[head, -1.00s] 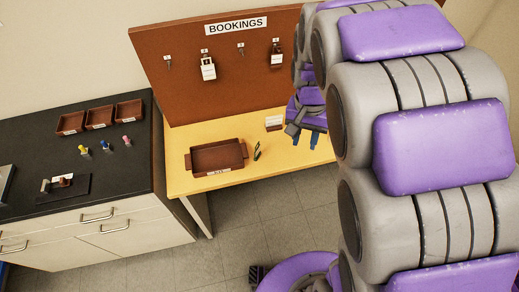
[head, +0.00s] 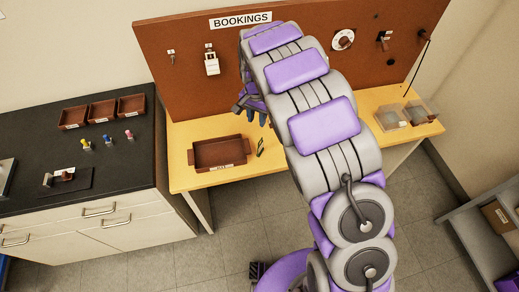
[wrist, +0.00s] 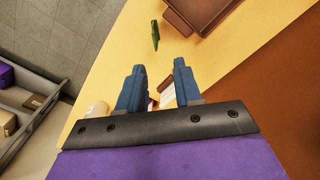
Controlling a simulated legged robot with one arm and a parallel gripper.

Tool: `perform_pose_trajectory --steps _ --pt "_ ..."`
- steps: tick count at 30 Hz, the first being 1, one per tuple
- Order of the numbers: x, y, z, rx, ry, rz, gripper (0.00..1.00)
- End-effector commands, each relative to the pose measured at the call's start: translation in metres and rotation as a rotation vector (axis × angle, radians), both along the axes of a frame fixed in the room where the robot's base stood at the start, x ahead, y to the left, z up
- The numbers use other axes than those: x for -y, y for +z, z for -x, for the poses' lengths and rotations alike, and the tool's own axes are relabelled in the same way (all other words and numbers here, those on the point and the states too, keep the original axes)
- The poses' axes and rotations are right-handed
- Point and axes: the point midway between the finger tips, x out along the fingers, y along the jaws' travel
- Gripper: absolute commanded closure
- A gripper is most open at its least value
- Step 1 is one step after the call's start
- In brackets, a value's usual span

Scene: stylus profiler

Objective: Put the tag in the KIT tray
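The brown KIT tray (head: 220,153) sits on the yellow table with a label on its front; its corner shows in the wrist view (wrist: 200,14). A white tag (head: 211,66) hangs on the BOOKINGS board. I cannot tell whether this is the task's tag. My gripper (head: 254,113) is above the table, right of the tray, partly hidden by my arm. In the wrist view its blue fingers (wrist: 158,84) are apart with nothing held. A white card-like thing (wrist: 168,96) shows beyond and between them, partly hidden.
Clear boxes (head: 405,115) occupy the table's right end. The black-topped counter (head: 120,170) at left holds small trays and several coloured pieces.

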Motion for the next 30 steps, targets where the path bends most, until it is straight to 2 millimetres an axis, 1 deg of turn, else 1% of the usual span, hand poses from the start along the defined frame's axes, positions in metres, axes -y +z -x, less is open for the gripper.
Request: perform_pose_trajectory --steps 1,12,15,20,23,27,30 --pt "0.001 -0.012 0.001 -0.006 0.0 0.001 0.66" --pt "0.001 -0.084 0.001 -0.001 0.001 0.0 0.66" --pt "0.001 -0.096 0.001 -0.002 0.001 0.0 0.66" --pt "0.002 -0.104 0.0 0.001 0.0 0.0 0.66" --pt "0.005 -0.113 0.001 0.001 -0.001 0.0 0.66" --pt "0.01 -0.133 0.001 0.0 -0.001 0.0 0.66" --pt "0.01 -0.147 0.002 -0.002 0.0 0.0 0.66"
